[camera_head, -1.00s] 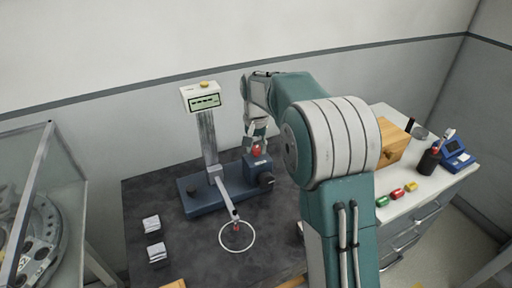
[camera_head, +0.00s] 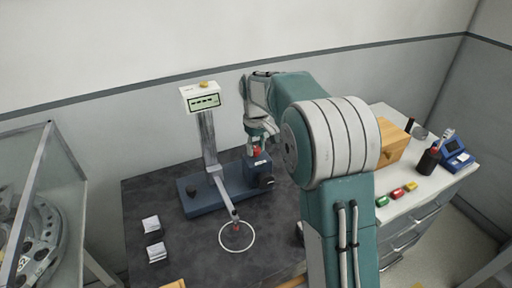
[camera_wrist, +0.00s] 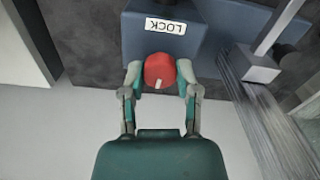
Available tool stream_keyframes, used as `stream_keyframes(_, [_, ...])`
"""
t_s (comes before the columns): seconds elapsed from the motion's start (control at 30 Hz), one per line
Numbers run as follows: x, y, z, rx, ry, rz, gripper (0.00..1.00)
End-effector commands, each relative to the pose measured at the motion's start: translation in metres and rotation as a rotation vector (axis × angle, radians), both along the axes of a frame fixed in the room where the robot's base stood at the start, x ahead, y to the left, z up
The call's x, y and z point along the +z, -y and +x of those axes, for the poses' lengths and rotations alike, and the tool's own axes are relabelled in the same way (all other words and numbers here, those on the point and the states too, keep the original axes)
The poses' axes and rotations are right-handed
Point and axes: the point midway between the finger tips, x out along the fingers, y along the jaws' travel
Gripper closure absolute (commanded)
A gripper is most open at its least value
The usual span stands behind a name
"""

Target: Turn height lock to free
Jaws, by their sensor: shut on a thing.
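The height lock is a red knob (camera_wrist: 160,72) with a white pointer mark, on a blue block (camera_wrist: 160,45) with a LOCK label (camera_wrist: 166,25). In the wrist view my gripper (camera_wrist: 160,78) has one finger on each side of the knob and is shut on it. The pointer mark is on the side of the knob away from the label. In the head view the knob (camera_head: 256,152) shows just below my gripper (camera_head: 261,140), on the block at the right of the height gauge's blue base (camera_head: 215,198).
The gauge has a metal column (camera_head: 208,138), a display (camera_head: 204,101) and an arm reaching towards a white ring (camera_head: 237,236) on the dark table (camera_head: 185,255). A wooden box (camera_head: 393,143) stands on the right-hand cabinet.

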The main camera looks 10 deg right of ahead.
Motion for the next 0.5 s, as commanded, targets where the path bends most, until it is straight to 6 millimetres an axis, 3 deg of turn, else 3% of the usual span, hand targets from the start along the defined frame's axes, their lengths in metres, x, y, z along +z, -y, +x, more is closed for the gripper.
stream_keyframes(0.5, [-0.0019,-0.0007,0.0010,0.076,0.002,0.001,1.00])
